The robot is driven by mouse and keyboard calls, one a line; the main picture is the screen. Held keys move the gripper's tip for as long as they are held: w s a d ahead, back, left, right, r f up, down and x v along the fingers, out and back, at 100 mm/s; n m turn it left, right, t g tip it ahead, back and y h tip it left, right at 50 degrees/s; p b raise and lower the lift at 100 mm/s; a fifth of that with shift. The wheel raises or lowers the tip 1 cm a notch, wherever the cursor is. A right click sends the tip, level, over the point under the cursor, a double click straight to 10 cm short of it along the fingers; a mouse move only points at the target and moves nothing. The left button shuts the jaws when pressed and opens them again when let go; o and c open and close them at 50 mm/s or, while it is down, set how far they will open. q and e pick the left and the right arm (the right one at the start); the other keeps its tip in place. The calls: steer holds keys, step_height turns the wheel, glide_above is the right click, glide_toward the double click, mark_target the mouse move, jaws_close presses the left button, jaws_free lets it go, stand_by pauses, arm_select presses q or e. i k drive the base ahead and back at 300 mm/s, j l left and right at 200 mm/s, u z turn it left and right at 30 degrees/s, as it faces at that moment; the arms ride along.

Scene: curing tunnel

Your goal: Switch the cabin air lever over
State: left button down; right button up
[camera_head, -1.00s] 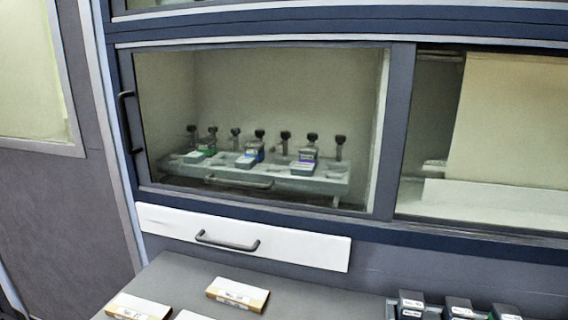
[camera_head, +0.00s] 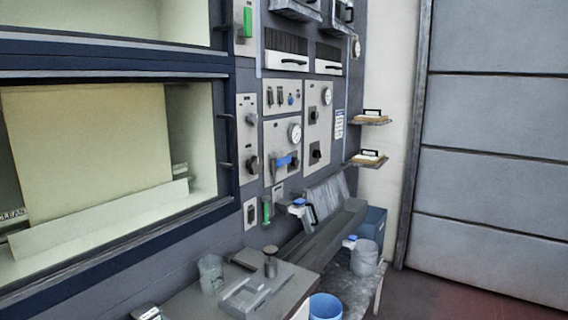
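Neither of my grippers shows in the head view. A wall of control panels stands in the middle. One panel carries a blue-handled lever (camera_head: 286,161) below a round gauge (camera_head: 294,132). A green handle (camera_head: 247,22) sits on a narrow plate at the top, and a smaller green handle (camera_head: 266,211) sits low on the wall. Black knobs (camera_head: 253,164) are on a plate beside the window frame. The labels are too small to read, so I cannot tell which control is the cabin air lever.
A windowed cabinet (camera_head: 90,150) fills the left. A grey bench (camera_head: 285,285) below the panels holds a clear beaker (camera_head: 211,273) and a grey holder. A blue bucket (camera_head: 325,307) stands beside it. Small shelves (camera_head: 368,160) stick out right of the panels. A large grey door (camera_head: 495,150) closes the right side.

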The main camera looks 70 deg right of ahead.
mark_target(279, 162)
steer(key=z, duration=2.25)
